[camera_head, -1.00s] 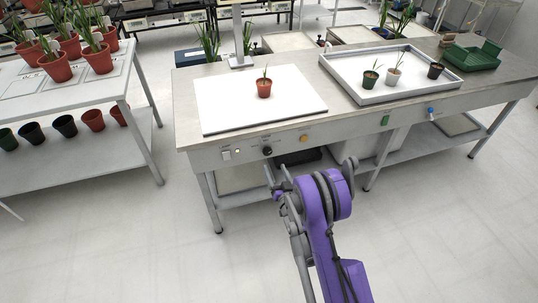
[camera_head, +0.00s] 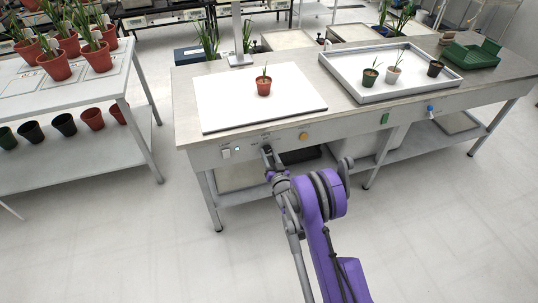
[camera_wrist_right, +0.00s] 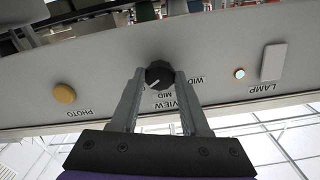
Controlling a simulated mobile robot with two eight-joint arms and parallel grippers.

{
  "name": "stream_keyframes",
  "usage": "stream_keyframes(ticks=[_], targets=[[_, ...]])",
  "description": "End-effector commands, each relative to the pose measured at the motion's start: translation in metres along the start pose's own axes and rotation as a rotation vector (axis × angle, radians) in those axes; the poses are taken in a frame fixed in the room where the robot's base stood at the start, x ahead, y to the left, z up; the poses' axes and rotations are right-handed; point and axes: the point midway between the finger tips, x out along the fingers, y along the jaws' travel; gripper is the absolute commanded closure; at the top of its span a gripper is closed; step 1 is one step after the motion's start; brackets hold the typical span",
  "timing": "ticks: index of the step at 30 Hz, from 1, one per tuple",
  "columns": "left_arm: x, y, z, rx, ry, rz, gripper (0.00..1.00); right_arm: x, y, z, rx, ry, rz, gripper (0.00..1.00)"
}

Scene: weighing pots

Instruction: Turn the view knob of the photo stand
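The view knob (camera_wrist_right: 159,75) is a dark round knob on the stand's grey front panel, upside down in the wrist view. Its white mark points to the lower left there, a little left of the MID label. My right gripper (camera_wrist_right: 161,72) is open, one fingertip on each side of the knob; a thin gap seems to show. In the head view my right gripper (camera_head: 267,152) covers the knob. The photo stand has a white board (camera_head: 225,108) with a red pot (camera_head: 263,88) holding a small plant. My left gripper is not in view.
On the same panel are an orange PHOTO button (camera_wrist_right: 65,94) and a pale LAMP switch (camera_wrist_right: 273,62) with a small lit light (camera_wrist_right: 239,73). A tray (camera_head: 405,92) with three small pots stands on the bench's right. A shelf of pots (camera_head: 60,165) stands at left.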

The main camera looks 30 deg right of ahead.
Motion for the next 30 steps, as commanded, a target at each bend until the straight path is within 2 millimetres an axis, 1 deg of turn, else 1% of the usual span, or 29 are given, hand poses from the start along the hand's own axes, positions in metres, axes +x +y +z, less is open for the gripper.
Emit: stream_keyframes(ticks=[1, 5, 6, 7, 14, 20, 26, 30], targets=[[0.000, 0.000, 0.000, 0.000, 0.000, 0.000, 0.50, 0.000, 0.000, 0.000, 0.000, 0.000, 0.000, 0.65], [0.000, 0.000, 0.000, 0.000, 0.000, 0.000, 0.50, 0.000, 0.000, 0.000, 0.000, 0.000, 0.000, 0.89], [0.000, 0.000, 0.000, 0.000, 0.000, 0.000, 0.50, 0.000, 0.000, 0.000, 0.000, 0.000, 0.000, 0.96], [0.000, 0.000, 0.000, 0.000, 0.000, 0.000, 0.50, 0.000, 0.000, 0.000, 0.000, 0.000, 0.000, 1.00], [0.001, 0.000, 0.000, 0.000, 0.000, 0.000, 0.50, 0.000, 0.000, 0.000, -0.010, 0.000, 0.000, 1.00], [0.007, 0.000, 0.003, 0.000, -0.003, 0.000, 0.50, 0.000, 0.001, 0.001, -0.072, 0.000, 0.000, 1.00], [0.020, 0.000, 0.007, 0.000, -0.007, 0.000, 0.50, 0.000, 0.001, 0.002, -0.208, 0.000, 0.000, 1.00], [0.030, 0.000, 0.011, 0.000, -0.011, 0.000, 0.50, 0.000, 0.001, 0.002, -0.336, 0.000, 0.000, 1.00]])
